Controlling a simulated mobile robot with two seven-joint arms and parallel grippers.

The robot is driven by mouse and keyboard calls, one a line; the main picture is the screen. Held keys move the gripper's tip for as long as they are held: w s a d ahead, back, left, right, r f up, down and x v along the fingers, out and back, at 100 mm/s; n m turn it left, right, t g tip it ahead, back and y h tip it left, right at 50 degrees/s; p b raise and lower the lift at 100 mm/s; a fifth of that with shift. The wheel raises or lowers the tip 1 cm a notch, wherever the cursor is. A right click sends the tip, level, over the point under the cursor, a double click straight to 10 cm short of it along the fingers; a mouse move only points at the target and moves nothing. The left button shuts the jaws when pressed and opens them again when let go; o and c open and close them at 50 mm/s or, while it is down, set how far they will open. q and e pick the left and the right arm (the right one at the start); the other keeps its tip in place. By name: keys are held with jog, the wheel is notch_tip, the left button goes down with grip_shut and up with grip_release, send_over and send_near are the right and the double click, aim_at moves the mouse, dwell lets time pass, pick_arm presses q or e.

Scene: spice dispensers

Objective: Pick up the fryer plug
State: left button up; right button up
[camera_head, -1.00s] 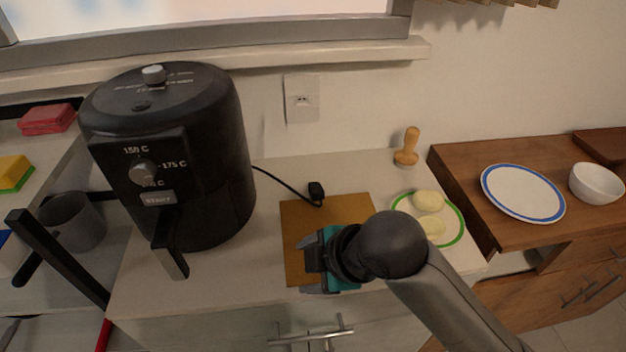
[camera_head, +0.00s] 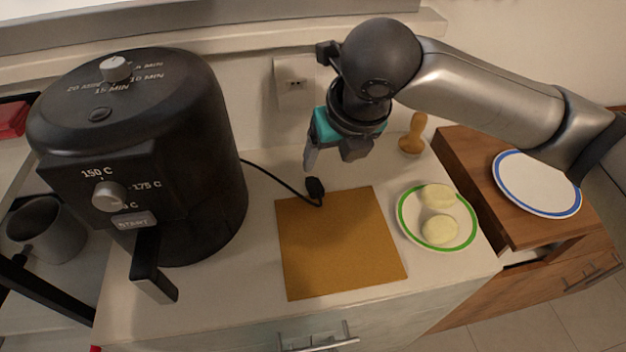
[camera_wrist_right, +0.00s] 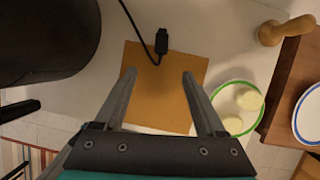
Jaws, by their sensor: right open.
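The fryer plug (camera_head: 315,187) is small and black, on the end of a black cord (camera_head: 275,177) from the black air fryer (camera_head: 140,150). It lies on the white counter by the back edge of a brown board (camera_head: 338,245). My right gripper (camera_head: 332,162) is above the counter near the plug, pointing down, open and empty. In the right wrist view the plug (camera_wrist_right: 161,41) lies beyond the open fingertips (camera_wrist_right: 158,74), roughly in line with the gap between them. My left gripper is not in view.
A wall socket (camera_head: 295,85) is behind the counter. A green-rimmed plate (camera_head: 408,222) with two pale round pieces stands right of the board. A wooden pestle-like tool (camera_head: 412,138) stands behind it. A blue-rimmed plate (camera_head: 537,182) is on the wooden cabinet at right.

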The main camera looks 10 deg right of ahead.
jog(key=b, duration=0.3)
send_over(317, 189)
jog(key=s, duration=0.2)
notch_tip(317, 189, down, 9)
jog(key=shift+d+f, duration=0.15)
jog(key=b+x, duration=0.2)
jog(key=x, duration=0.2)
jog(key=shift+d+f, duration=0.15)
jog(key=shift+f, duration=0.2)
jog(key=shift+w+f, duration=0.1)
jog(key=shift+f, duration=0.05)
jog(key=shift+c, duration=0.9)
jog(key=c, duration=0.9)
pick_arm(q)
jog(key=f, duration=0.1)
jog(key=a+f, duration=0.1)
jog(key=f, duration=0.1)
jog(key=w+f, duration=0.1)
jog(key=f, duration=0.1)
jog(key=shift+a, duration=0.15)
pick_arm(e)
grip_shut()
